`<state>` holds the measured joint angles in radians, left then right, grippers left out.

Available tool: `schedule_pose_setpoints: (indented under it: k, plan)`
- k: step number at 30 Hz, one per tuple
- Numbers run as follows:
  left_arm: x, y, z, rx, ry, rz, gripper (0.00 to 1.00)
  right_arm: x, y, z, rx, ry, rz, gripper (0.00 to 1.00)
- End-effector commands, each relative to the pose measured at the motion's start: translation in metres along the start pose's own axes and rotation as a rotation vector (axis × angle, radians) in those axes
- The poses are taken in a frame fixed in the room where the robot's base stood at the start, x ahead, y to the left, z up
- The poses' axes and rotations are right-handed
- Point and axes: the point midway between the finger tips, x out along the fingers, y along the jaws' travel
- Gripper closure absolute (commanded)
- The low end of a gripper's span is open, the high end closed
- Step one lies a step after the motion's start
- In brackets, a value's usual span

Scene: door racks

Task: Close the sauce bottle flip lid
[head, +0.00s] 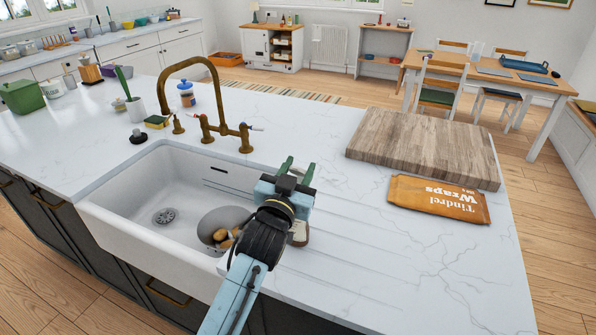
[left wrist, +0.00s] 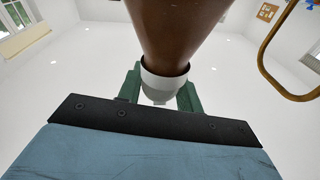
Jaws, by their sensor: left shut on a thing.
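The sauce bottle (left wrist: 178,35) has a dark brown body narrowing to a white cap (left wrist: 165,85) with a paler, greyish part at its end. In the left wrist view the green fingers of my left gripper (left wrist: 160,92) stand on both sides of the cap, shut on the bottle there. In the head view my left gripper (head: 297,170) is over the counter at the sink's right edge. It hides most of the bottle; a small brown and pale part (head: 300,238) shows beside it. I cannot tell how far the flip lid is open. My right gripper is in neither view.
The white sink (head: 130,190) is left of my gripper, with a metal pot (head: 212,220) holding brown items inside. A brass faucet (head: 205,100) rises behind. A wooden board (head: 425,145) and an orange wraps packet (head: 438,199) lie right. The front right counter is clear.

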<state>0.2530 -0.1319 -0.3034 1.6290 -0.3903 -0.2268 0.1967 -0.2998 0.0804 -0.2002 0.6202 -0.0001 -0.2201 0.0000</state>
Motion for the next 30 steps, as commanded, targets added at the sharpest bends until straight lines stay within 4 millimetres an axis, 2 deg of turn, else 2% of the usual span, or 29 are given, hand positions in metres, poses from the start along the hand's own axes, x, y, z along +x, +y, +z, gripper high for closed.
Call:
schedule_pose_setpoints:
  k: [1,5,17,22,30]
  plan:
    - [0.000,0.000,0.000,-0.001,-0.001,0.000,0.61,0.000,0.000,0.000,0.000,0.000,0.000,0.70]
    - [0.000,0.000,0.000,-0.001,-0.001,0.000,0.44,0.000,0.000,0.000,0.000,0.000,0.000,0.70]
    - [-0.006,0.000,0.002,0.001,-0.002,0.000,0.43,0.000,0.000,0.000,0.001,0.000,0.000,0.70]
    - [-0.031,0.000,0.002,0.001,-0.003,0.000,0.43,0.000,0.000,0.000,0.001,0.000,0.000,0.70]
    - [-0.091,0.000,0.002,0.000,-0.003,0.001,0.43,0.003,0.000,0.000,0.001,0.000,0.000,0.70]
